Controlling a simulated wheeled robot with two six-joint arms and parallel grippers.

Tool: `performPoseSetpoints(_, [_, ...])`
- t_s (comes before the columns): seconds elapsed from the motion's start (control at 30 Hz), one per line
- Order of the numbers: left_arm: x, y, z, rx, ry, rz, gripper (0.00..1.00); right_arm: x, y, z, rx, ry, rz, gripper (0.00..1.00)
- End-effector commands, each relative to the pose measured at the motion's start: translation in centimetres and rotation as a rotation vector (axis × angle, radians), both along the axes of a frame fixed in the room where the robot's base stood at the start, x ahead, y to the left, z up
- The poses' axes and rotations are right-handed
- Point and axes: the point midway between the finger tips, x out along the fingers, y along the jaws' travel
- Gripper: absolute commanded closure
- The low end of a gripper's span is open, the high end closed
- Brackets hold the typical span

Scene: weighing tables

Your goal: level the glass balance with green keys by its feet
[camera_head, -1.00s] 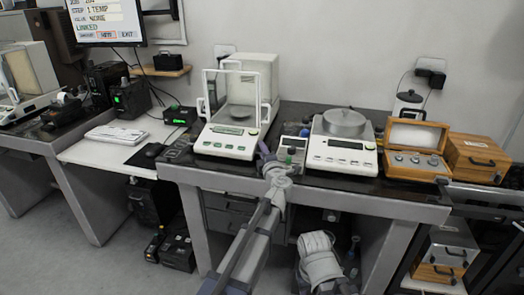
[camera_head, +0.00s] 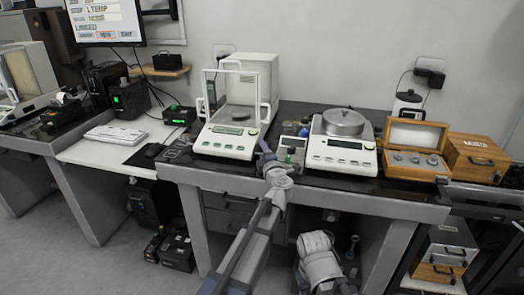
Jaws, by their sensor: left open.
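The glass balance with green keys (camera_head: 225,146) stands on the dark top of the weighing table, left of its middle. Its draught shield has a white frame with handles, and a round pan shows inside. Its feet are too small or hidden to make out. My left gripper (camera_head: 264,150) is at the table's front edge, just right of the balance's front right corner. It is open, small in the picture, and holds nothing that I can see. Of my right arm only a folded part shows low in the picture, below the table edge; its gripper is not visible.
A second balance (camera_head: 342,157) with a round metal pan stands to the right. An open wooden weight box (camera_head: 414,165) and a closed wooden case (camera_head: 477,158) stand farther right.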

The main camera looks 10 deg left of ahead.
Motion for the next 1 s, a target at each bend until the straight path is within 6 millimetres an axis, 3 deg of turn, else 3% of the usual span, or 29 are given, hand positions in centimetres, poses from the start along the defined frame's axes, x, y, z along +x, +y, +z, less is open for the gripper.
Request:
performPoseSetpoints(0.27, [-1.9, -0.8, 0.0, 0.000, 0.000, -0.001, 0.45, 0.0, 0.0, 0.0, 0.000, 0.000, 0.000, 0.50])
performPoseSetpoints(0.6, [-6.7, -3.0, 0.0, 0.000, 0.000, -0.001, 0.45, 0.0, 0.0, 0.0, 0.000, 0.000, 0.000, 0.50])
performPoseSetpoints(1.0, [-7.1, -3.3, 0.0, 0.000, 0.000, -0.002, 0.45, 0.0, 0.0, 0.0, 0.000, 0.000, 0.000, 0.50])
